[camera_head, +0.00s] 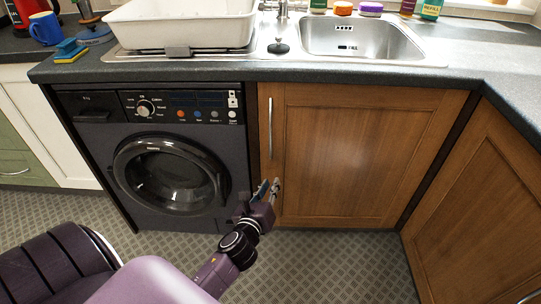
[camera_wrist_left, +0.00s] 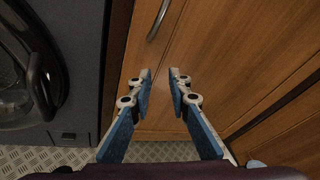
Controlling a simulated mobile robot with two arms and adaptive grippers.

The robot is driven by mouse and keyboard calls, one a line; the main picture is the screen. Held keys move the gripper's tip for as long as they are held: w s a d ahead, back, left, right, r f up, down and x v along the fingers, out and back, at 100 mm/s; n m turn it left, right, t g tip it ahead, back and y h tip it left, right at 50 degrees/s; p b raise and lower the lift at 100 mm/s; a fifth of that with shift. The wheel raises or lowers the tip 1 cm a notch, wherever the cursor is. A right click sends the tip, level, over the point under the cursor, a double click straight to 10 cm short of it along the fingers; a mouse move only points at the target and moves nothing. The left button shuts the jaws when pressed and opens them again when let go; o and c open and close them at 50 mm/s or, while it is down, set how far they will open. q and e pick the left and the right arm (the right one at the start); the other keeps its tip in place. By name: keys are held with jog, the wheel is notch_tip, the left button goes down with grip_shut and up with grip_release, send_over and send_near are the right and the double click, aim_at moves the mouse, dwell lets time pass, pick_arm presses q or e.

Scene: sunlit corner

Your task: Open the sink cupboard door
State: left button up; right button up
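The sink cupboard door (camera_head: 362,150) is a brown wooden panel under the sink, and it is closed. Its vertical metal bar handle (camera_head: 270,128) is near the door's left edge, towards the top. The handle also shows at the top of the left wrist view (camera_wrist_left: 158,20). My left gripper (camera_head: 270,187) is in front of the door's lower left part, below the handle and apart from it. In the left wrist view its two blue-padded fingers (camera_wrist_left: 161,80) are spread with nothing between them. My right gripper is not in view.
A dark washing machine (camera_head: 170,170) stands directly left of the door. Another wooden cupboard (camera_head: 480,200) meets it at a corner on the right. The grey worktop (camera_head: 480,65) juts above. The patterned floor (camera_head: 340,265) in front is clear.

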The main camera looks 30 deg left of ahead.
aim_at(270, 144)
pick_arm(q)
notch_tip(270, 144, up, 10)
jog(key=a+m+t+y+b, duration=0.2)
jog(key=m, duration=0.2)
jog(key=b+x, duration=0.1)
jog(key=x, duration=0.7)
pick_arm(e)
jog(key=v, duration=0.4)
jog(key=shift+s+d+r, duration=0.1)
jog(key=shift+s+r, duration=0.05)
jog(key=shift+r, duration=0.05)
pick_arm(q)
grip_shut()
